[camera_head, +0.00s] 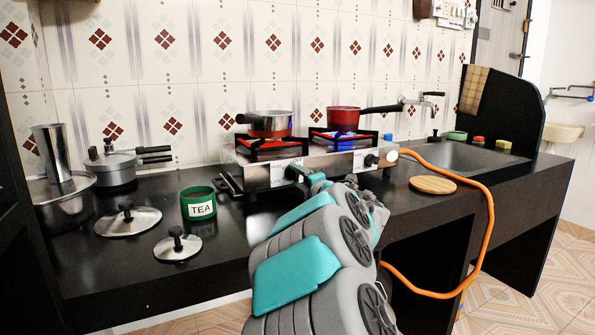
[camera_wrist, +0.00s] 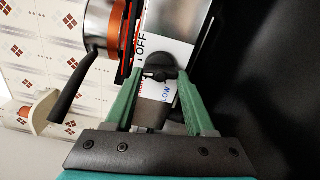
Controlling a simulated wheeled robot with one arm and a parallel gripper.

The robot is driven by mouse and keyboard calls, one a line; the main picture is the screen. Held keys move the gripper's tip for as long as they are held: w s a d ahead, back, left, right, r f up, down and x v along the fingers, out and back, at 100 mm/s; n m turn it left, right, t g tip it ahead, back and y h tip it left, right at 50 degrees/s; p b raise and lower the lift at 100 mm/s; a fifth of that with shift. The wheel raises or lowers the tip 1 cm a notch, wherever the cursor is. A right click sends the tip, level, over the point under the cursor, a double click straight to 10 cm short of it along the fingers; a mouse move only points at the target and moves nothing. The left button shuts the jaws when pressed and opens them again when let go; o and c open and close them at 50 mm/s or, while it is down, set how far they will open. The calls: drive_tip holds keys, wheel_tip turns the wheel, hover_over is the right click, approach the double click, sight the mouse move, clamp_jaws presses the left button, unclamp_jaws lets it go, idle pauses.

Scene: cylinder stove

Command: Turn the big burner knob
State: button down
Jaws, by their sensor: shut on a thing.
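The stove (camera_head: 265,173) is a steel two-burner unit on the black counter. My gripper (camera_head: 310,178) is at the left part of its front panel. In the wrist view, the dark round burner knob (camera_wrist: 162,63) sits between the green fingers of my gripper (camera_wrist: 160,80), which is shut on it. Printed "OFF" and "LOW" labels show beside this knob. In the head view my gripper and arm hide this knob. A second dark knob (camera_head: 371,160) is uncovered on the right of the panel.
An orange hose (camera_head: 488,215) runs from the stove's right. A green TEA tin (camera_head: 198,203), lids and a pressure cooker (camera_head: 115,168) stand left. A wooden board (camera_head: 433,185) lies right.

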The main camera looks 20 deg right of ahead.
drive_tip(key=shift+m+p, duration=0.6)
drive_tip(key=shift+m, duration=0.4)
drive_tip(key=shift+c, duration=1.2)
unclamp_jaws()
drive_tip(key=shift+s+d+b, duration=0.15)
drive_tip(key=shift+s+b, duration=0.2)
drive_tip(key=shift+s, duration=3.55)
